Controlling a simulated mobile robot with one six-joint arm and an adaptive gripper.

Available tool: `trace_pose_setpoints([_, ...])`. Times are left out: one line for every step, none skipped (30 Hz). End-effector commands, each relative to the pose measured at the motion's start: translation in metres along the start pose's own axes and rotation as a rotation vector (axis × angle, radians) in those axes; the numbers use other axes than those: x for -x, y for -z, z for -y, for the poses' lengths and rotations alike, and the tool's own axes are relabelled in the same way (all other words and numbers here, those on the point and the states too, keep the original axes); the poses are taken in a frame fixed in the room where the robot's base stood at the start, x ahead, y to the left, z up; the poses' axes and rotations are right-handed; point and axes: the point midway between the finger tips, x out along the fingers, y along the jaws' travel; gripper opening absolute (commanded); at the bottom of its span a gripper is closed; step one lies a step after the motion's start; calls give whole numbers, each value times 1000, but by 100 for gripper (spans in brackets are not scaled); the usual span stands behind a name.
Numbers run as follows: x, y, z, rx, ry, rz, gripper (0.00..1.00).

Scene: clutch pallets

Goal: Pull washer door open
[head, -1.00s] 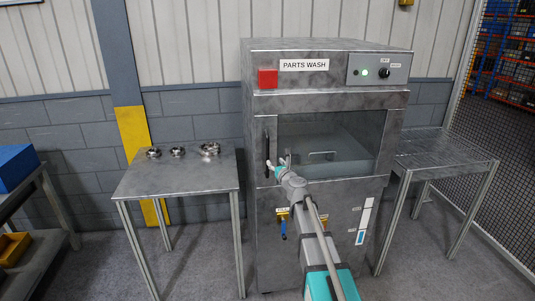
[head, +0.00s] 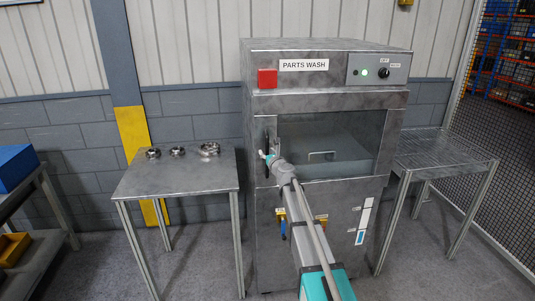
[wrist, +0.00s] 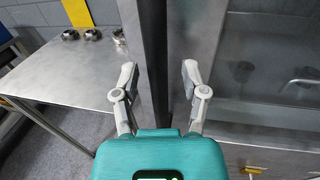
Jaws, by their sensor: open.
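The parts washer door (head: 340,184), a grey metal frame around a glass window, is shut on the front of the washer (head: 330,87). Its dark upright bar handle (head: 266,138) is at the door's left edge. My gripper (head: 266,157) is at this handle in the head view, and my arm partly hides the door's lower left. In the wrist view my gripper (wrist: 158,70) is open, with one finger on each side of the black handle bar (wrist: 153,40). Both fingers look apart from the bar.
A metal table (head: 180,178) with several shiny metal parts (head: 209,149) stands left of the washer. A bare metal table (head: 440,148) stands to the right, by a mesh fence (head: 505,150). A blue bin (head: 14,167) is at far left.

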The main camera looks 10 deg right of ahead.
Motion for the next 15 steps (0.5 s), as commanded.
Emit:
trace_pose_setpoints([0,0,0,0,0,0,57])
trace_pose_setpoints([0,0,0,0,0,0,57])
trace_pose_setpoints([0,0,0,0,0,0,55])
trace_pose_setpoints([0,0,0,0,0,0,49])
trace_pose_setpoints([0,0,0,0,0,0,44])
trace_pose_setpoints([0,0,0,0,0,0,36])
trace_pose_setpoints([0,0,0,0,0,0,31])
trace_pose_setpoints([0,0,0,0,0,0,25])
trace_pose_setpoints([0,0,0,0,0,0,18])
trace_pose_setpoints([0,0,0,0,0,0,12])
trace_pose_setpoints([0,0,0,0,0,0,7])
trace_pose_setpoints([0,0,0,0,0,0,0])
trace_pose_setpoints([0,0,0,0,0,0,0])
trace_pose_setpoints([0,0,-1,0,0,0,0])
trace_pose_setpoints([0,0,-1,0,-1,0,0])
